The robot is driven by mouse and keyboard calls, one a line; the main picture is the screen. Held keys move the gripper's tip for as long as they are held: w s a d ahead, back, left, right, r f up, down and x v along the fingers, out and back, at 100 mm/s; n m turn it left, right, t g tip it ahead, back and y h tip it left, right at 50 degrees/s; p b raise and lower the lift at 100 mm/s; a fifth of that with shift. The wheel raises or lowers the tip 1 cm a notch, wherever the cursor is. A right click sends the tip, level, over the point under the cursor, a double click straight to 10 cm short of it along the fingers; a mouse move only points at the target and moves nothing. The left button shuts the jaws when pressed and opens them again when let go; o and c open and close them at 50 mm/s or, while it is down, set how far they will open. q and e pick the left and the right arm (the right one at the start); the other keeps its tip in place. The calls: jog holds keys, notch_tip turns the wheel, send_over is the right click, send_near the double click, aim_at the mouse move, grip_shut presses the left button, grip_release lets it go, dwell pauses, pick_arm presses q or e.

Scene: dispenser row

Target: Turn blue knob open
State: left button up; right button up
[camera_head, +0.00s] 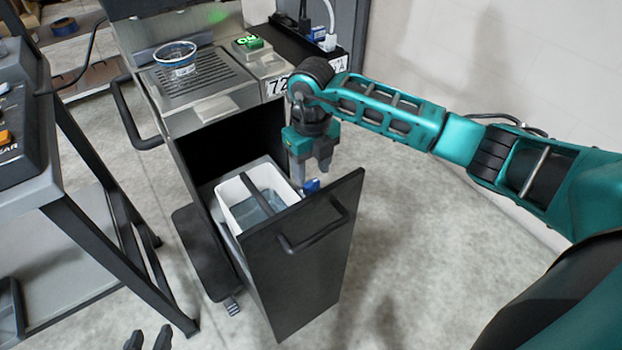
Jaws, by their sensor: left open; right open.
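The blue knob (312,186) shows as a small blue piece by the right rim of the white bin in the pulled-out drawer, partly hidden. My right gripper (311,172) points down right above the knob, fingers apart. I cannot tell whether its fingers touch the knob or only stand beside it. My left gripper (148,341) shows only its fingertips at the bottom edge, apart and empty, far from the knob.
The open drawer's black front (305,260) with a bar handle stands before the dispenser cabinet. A white bin (238,206) in it holds clear liquid. A clear cup (176,60) stands on the cabinet's grille. A dark-framed cart (45,185) is at left. Floor at right is clear.

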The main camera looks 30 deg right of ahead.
aim_at(311, 183)
jog(key=shift+f, duration=1.8)
jog(key=c, duration=0.8)
